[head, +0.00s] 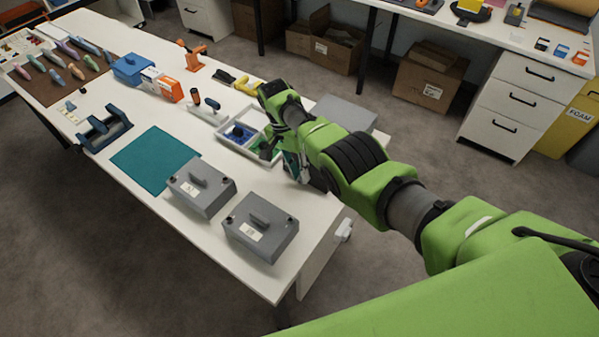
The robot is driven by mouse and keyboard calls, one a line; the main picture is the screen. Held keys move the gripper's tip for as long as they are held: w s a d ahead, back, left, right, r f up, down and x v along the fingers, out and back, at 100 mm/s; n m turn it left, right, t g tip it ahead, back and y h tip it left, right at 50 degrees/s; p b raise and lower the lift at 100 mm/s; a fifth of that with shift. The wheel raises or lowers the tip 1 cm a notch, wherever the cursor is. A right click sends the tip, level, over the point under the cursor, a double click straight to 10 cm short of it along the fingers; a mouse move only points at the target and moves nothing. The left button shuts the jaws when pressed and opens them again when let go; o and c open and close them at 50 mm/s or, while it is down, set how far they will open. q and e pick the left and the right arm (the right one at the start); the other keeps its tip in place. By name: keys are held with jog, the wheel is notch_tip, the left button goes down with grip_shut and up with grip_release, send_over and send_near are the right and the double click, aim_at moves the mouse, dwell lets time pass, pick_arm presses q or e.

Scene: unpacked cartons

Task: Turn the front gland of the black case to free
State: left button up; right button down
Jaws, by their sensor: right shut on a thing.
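My right arm reaches in from the right over the white table. My right gripper (296,168) is low at the table's right side, beside the white tray. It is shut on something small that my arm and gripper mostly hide. I cannot make out a front gland. Two dark grey cases with top handles stand at the near end: one nearer case (262,226) and one farther left (201,187), both with white labels. Neither is plainly black, so I cannot tell which is the black case. The right gripper is apart from both, behind them. My left gripper is not in view.
A teal mat (155,160) lies left of the cases. The white tray (226,140) holds blue and green parts. A grey flat box (346,113) lies beyond my arm. Several tools and boxes fill the far table. The white table (180,222) is bare along its near edge.

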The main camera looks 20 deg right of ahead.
jog(key=c, duration=2.2)
grip_release()
jog(key=shift+s+a+f, duration=0.1)
jog(key=shift+s+f, duration=0.25)
jog(key=shift+w, duration=0.2)
jog(key=shift+r, duration=0.1)
jog(key=shift+w+r, duration=0.1)
jog(key=shift+r, duration=0.05)
jog(key=v, duration=1.1)
jog(key=shift+w+r, duration=0.1)
jog(key=shift+r, duration=0.15)
